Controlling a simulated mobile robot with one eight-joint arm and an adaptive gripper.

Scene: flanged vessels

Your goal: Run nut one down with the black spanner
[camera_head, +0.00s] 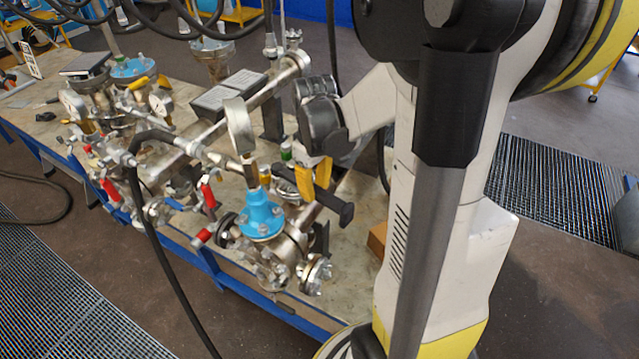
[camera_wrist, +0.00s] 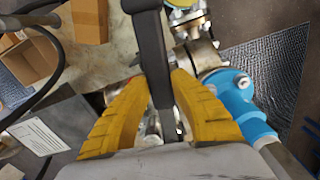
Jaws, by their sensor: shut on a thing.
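My gripper (camera_head: 314,180) has yellow fingers, and in the wrist view it (camera_wrist: 160,84) is shut on the black spanner (camera_wrist: 148,36). In the head view the black spanner (camera_head: 334,204) slants down to the right, just above and right of the blue-topped vessel (camera_head: 261,216). That vessel's blue part (camera_wrist: 238,98) shows at the right in the wrist view. A bolted flange (camera_head: 315,274) sits low on the vessel's side. I cannot tell which nut is nut one, nor whether the spanner touches any nut.
A pressure gauge (camera_head: 238,125) and red-handled valves (camera_head: 208,196) stand close left of my gripper. A black hose (camera_head: 160,245) hangs over the bench front. Cardboard boxes (camera_wrist: 90,20) lie at the wrist view's upper left. My arm blocks the head view's right side.

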